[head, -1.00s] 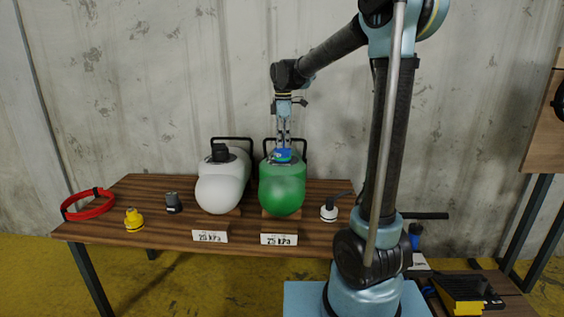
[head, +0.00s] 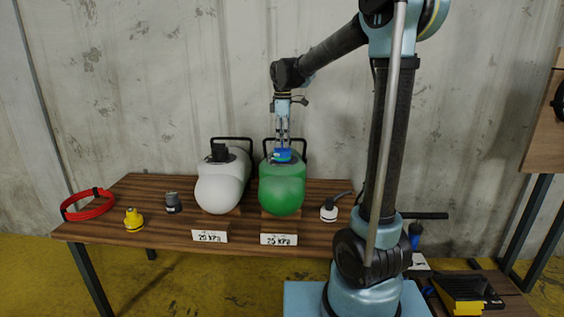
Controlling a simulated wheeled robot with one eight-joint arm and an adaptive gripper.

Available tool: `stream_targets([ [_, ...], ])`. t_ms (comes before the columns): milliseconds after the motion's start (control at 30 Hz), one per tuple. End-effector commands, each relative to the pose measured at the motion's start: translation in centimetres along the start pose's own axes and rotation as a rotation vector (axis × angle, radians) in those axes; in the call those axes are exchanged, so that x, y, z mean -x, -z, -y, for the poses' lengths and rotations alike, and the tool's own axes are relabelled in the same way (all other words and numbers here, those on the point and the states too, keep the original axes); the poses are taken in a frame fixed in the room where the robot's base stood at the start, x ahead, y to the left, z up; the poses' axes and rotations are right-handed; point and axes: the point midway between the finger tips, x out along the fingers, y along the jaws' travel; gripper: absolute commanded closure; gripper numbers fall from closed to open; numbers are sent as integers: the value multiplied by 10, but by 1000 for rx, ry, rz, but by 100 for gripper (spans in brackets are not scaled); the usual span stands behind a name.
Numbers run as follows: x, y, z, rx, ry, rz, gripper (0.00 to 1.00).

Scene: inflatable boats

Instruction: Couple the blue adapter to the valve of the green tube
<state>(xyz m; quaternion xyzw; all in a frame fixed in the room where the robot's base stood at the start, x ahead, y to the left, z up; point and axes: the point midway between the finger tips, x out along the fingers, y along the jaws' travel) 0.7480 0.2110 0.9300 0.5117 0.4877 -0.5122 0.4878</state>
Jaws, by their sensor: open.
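The green tube (head: 282,189) lies on a wooden block at the middle right of the table, its rounded end toward me. The blue adapter (head: 283,155) sits on top of the green tube, where the valve would be. The valve itself is hidden under the adapter, so I cannot tell how well the two are seated. My gripper (head: 283,145) points straight down directly above the adapter. Its fingers are open and their tips are at or just above the adapter's top.
A white tube (head: 219,190) with a black adapter (head: 219,152) on top lies left of the green one. A yellow adapter (head: 133,219), a dark grey adapter (head: 173,203), a red hose ring (head: 88,205) and a white adapter (head: 328,210) stand on the wooden table (head: 165,236).

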Motion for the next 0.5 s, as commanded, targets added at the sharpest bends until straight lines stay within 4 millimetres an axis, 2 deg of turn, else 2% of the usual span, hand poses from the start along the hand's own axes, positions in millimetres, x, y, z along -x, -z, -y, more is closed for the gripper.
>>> stream_targets([
  [167,23,0,0,0,0,0,46],
  [500,85,0,0,0,1,0,46],
])
